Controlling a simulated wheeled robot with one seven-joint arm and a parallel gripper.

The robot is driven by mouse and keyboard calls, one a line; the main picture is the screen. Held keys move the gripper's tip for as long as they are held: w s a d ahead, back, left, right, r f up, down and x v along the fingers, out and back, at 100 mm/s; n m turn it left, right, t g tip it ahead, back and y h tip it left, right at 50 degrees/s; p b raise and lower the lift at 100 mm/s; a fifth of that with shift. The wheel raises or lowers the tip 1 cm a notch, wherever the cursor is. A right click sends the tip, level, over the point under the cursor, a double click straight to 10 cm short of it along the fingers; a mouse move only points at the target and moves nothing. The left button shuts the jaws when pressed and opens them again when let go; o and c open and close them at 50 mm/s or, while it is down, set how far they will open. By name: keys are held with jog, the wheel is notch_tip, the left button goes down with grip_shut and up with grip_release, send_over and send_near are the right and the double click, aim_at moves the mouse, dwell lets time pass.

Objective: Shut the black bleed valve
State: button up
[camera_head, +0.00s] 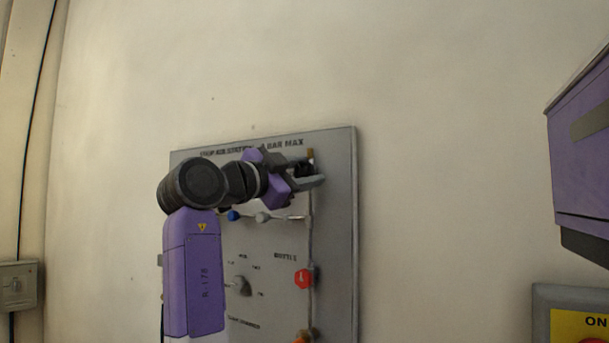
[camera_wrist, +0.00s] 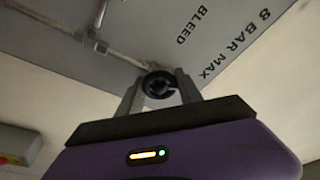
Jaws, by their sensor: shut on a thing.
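The black bleed valve (camera_wrist: 159,85) is a round black knob on the grey panel, by the printed word BLEED, in the wrist view. My gripper (camera_wrist: 160,88) is shut on it, with one grey finger on each side of the knob. In the head view my gripper (camera_head: 312,176) is at the upper right of the panel (camera_head: 340,240), and the black knob (camera_head: 304,169) shows partly between its fingers. My arm covers the panel's left part and some of its lettering. The knob's turn position is hard to tell.
Below my gripper are a blue knob (camera_head: 233,216), a grey knob (camera_head: 262,217), a red knob (camera_head: 304,279) and a selector (camera_head: 241,286). A pipe (camera_head: 311,240) runs down the panel's right side. A yellow-faced box (camera_head: 577,325) is at lower right. The wall above is clear.

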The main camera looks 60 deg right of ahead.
jog(key=m, duration=0.3)
jog(key=m+g+y, duration=0.1)
jog(key=m, duration=0.2)
jog(key=shift+f+m+y+p, duration=0.15)
jog(key=shift+m+y+p, duration=0.15)
dwell(0.4)
jog(key=o, duration=1.4)
jog(key=shift+c, duration=0.2)
jog(key=v, duration=0.7)
jog(key=shift+a, duration=0.4)
